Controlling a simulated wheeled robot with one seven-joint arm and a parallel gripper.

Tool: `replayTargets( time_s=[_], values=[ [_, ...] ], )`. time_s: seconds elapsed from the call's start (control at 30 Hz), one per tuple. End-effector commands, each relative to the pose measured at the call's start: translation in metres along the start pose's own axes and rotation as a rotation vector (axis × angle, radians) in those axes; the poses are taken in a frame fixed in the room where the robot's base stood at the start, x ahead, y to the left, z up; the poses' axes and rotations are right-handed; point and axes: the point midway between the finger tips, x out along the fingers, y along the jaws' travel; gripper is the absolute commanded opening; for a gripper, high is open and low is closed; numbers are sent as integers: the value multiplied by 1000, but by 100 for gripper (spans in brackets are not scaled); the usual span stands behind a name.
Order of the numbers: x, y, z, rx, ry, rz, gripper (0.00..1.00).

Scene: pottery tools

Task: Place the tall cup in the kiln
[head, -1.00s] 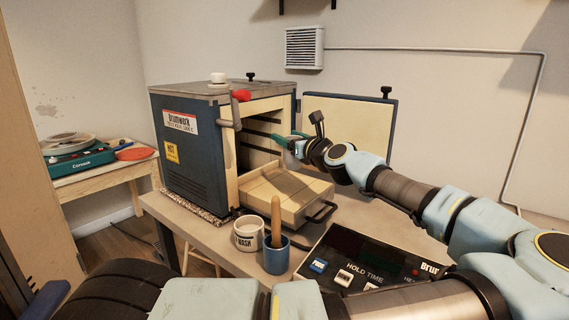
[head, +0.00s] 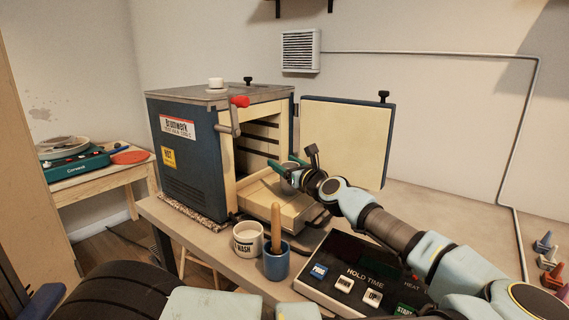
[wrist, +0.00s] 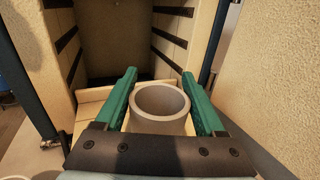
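The tall cup (wrist: 161,103) is a pale grey, open-topped cylinder, seen from above in the wrist view. It sits between the green fingers of my gripper (wrist: 160,90), which lie close against both its sides. The head view shows my gripper (head: 290,170) low over the pulled-out shelf at the kiln mouth; the cup is hard to make out there. The kiln (head: 190,150) is a dark blue box with a pale, slotted inside (wrist: 122,35), open ahead of the cup. Whether the cup's base touches the shelf is hidden.
The kiln door (head: 345,140) stands open to the right. In front are a white "WASH" mug (head: 246,243), a blue pot (head: 276,264) holding a wooden-handled tool (head: 276,225) and a control panel (head: 350,275). Small cones (head: 548,262) stand at the right.

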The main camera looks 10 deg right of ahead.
Motion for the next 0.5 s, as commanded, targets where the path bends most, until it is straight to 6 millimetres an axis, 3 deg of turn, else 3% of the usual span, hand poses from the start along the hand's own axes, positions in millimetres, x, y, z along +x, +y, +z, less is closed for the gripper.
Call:
replayTargets(
  time_s=[0.2, 0.5],
  values=[
    [0, 0, 0, 0, 0, 0, 96],
    [0, 0, 5, 0, 0, 0, 96]
  ],
)
